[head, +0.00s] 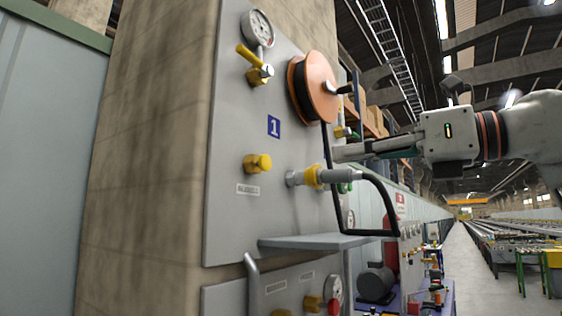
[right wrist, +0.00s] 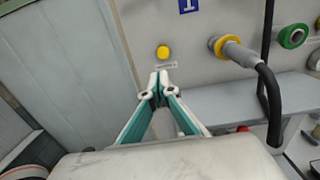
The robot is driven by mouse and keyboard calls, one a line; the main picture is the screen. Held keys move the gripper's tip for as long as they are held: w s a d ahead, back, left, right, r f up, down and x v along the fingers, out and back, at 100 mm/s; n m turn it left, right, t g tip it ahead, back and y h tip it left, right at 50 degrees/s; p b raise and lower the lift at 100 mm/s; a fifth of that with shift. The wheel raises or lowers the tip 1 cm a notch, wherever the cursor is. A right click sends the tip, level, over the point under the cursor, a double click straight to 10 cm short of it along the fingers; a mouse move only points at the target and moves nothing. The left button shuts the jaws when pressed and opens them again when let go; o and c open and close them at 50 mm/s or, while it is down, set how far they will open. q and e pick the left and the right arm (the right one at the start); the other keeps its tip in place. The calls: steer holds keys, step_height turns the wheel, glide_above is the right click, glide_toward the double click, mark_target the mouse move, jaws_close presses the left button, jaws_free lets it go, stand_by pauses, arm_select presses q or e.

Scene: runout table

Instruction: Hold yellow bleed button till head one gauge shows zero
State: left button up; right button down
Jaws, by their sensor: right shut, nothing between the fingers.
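The yellow bleed button (head: 258,163) sticks out of the grey panel (head: 228,140), below the blue "1" sign and above a small label. The gauge (head: 258,27) at the panel's top has a white dial; its reading is too small to tell. My right gripper (head: 338,154) is shut and empty, to the right of the button and in front of the panel. In the right wrist view the button (right wrist: 163,52) shows just beyond the closed fingertips (right wrist: 159,76), with a visible gap. My left gripper is not in view.
A yellow lever valve (head: 254,64) sits under the gauge. An orange hose reel (head: 315,88) juts out above my right gripper. A yellow-collared hose coupling (head: 312,176) with a black hose sticks out below it. A grey shelf (head: 325,241) projects lower down.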

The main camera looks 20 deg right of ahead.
mark_target(267, 163)
steer(key=shift+d+r, duration=0.2)
steer(key=shift+d, duration=0.25)
steer(key=p+x, duration=0.2)
steer(key=x, duration=1)
steer(key=shift+w+a, duration=0.6)
steer(key=shift+w, duration=0.2)
